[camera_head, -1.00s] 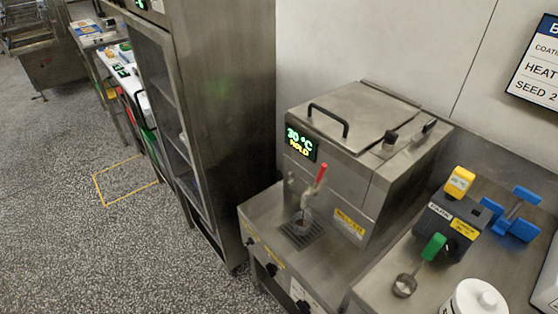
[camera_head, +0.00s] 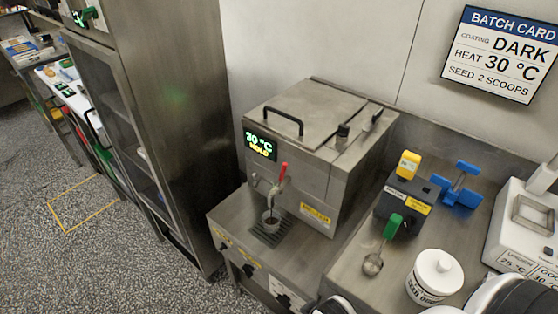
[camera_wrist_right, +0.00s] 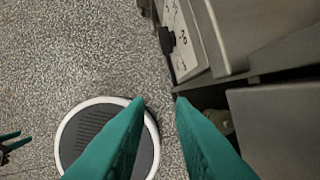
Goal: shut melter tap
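The melter (camera_head: 310,150) is a steel box with a lid and a display reading 30 °C and HOLD. Its tap (camera_head: 271,190) is on the front, with a red-tipped lever (camera_head: 283,173) pointing up. A small cup (camera_head: 270,216) with dark contents stands under the spout on the drip grate; I cannot tell whether anything flows. My right gripper (camera_wrist_right: 160,99) shows in the right wrist view, teal fingers apart and empty, over the floor beside a steel front with knobs. What looks like my left gripper (camera_wrist_right: 14,140) is at that view's left edge, fingers apart.
Right of the melter are a scoop with a green handle (camera_head: 392,227), a black block with a yellow knob (camera_head: 408,165), a blue-handled part (camera_head: 460,185) and a white lidded jar (camera_head: 434,277). A batch card (camera_head: 502,50) hangs on the wall. A tall steel cabinet (camera_head: 185,130) stands left.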

